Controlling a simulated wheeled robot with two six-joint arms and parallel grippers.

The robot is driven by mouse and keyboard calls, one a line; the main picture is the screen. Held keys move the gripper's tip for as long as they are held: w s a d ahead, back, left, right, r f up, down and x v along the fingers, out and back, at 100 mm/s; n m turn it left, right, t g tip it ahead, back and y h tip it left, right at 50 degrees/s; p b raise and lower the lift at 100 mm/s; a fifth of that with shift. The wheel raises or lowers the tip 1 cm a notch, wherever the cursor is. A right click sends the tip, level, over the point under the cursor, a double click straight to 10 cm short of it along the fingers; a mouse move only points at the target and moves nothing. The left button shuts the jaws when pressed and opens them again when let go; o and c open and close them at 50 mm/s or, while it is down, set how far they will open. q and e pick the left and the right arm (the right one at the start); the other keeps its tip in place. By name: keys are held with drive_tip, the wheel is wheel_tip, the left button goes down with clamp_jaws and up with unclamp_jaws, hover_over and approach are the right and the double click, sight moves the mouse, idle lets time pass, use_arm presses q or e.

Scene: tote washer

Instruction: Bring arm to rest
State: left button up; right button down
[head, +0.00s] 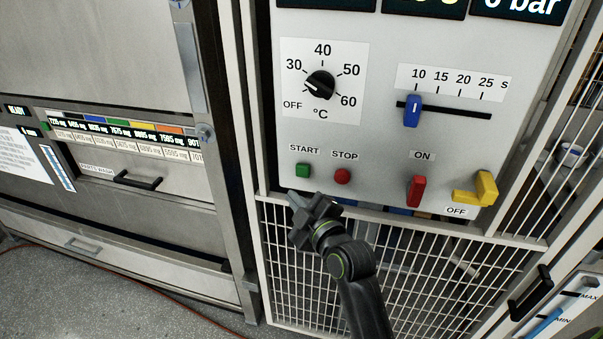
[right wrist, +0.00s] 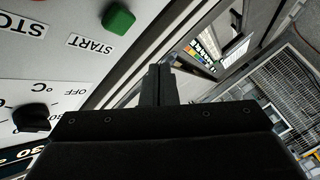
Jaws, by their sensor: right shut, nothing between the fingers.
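My right gripper (head: 298,203) is shut and empty. In the head view it stands in front of the lower edge of the control panel, just below the green START button (head: 303,171). In the right wrist view its closed fingers (right wrist: 158,84) point past the panel's edge, and the green button (right wrist: 118,18) shows at upper left, apart from them. My right arm (head: 358,285) comes up from the bottom of the head view, in front of the white wire mesh. My left gripper is not in view.
The panel (head: 375,150) carries a black temperature dial (head: 320,84), a blue slider (head: 412,111), a red STOP button (head: 342,176), a red switch (head: 416,191) and a yellow lever (head: 478,190). White mesh (head: 430,270) lies below. A steel cabinet with a drawer handle (head: 137,180) stands left. A red cable crosses the floor.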

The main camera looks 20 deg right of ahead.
drive_tip(key=s+d+f+m+g+h, duration=0.1)
drive_tip(key=s+d+f+m+g, duration=0.15)
drive_tip(key=f, duration=0.95)
drive_tip(key=s+d+f+m+g+h, duration=0.15)
drive_tip(key=s+f, duration=0.25)
drive_tip(key=f, duration=0.8)
drive_tip(key=s+d+f+m+g+h, duration=0.1)
drive_tip(key=s+d+f+m+g, duration=0.15)
drive_tip(key=f, duration=1.05)
drive_tip(key=s+d+f+m+g, duration=0.2)
drive_tip(key=s+f+g, duration=0.1)
drive_tip(key=s+f, duration=0.6)
drive_tip(key=s+d+f+m+g, duration=0.1)
drive_tip(key=s+d+f+g, duration=0.1)
drive_tip(key=s+f, duration=0.65)
drive_tip(key=s+d+f+m+g, duration=0.1)
drive_tip(key=s+f+g, duration=0.1)
drive_tip(key=s, duration=0.9)
drive_tip(key=s+d+f+m+g+h, duration=0.1)
drive_tip(key=s+d+f+m+g, duration=0.1)
drive_tip(key=s, duration=0.9)
drive_tip(key=shift+s+d+f+b, duration=0.2)
drive_tip(key=shift+f+b, duration=0.2)
drive_tip(key=shift+f, duration=0.2)
